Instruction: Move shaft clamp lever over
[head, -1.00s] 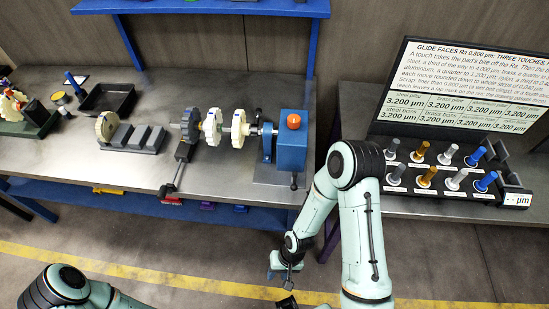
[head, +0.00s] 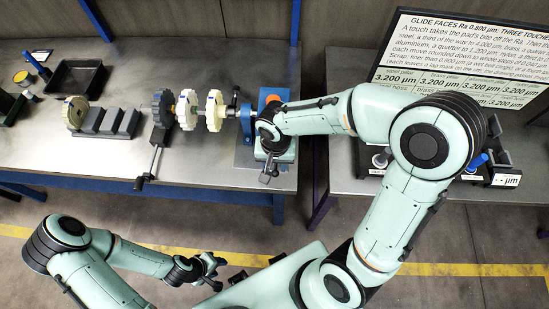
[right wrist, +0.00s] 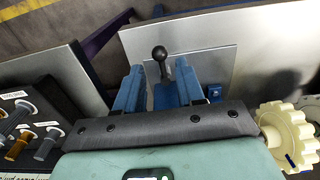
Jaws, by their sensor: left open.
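The shaft clamp lever (right wrist: 160,54) shows in the right wrist view as a short dark rod with a black ball end, above a grey plate. My right gripper (head: 268,173) is at the front of the blue clamp housing. In its wrist view the blue fingers stand apart, with the lever seen between them; contact cannot be told. My left gripper (head: 212,264) is open and empty, low in front of the bench.
A dark gear (head: 163,108) and pale gears (head: 214,110) sit on the shaft left of the housing. Another lever (head: 148,172) juts over the bench's front edge. Grey blocks (head: 105,122) and a black tray (head: 74,77) lie further left. A sign (head: 460,62) stands on the right bench.

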